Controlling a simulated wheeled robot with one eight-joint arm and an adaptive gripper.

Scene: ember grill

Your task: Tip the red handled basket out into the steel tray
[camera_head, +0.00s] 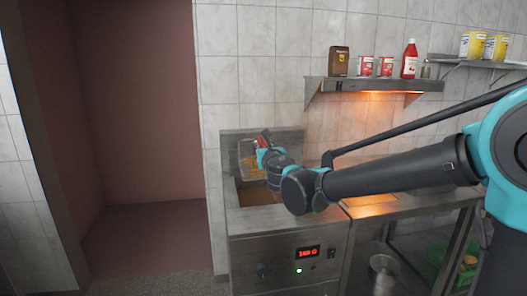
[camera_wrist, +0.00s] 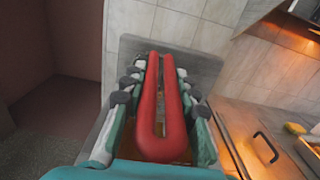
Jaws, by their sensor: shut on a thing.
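The basket (camera_head: 246,149) is a pale wire one with golden food in it. It is at the fryer (camera_head: 288,240), in front of the backsplash and above the vat opening. My gripper (camera_head: 264,147) is shut on its red handle (camera_wrist: 160,135), which forms a long loop between the fingers in the wrist view. The basket body is mostly hidden behind the handle and fingers there. A lamp-lit steel surface (camera_head: 372,209) lies to the right of the fryer, partly behind my arm; I cannot tell whether it is the steel tray.
A shelf (camera_head: 372,84) with tins and a red bottle (camera_head: 409,60) hangs above the counter, with a glowing lamp under it. A second shelf (camera_head: 505,66) holds yellow tins. A metal pot (camera_head: 383,272) and green crate (camera_head: 438,257) are below the counter.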

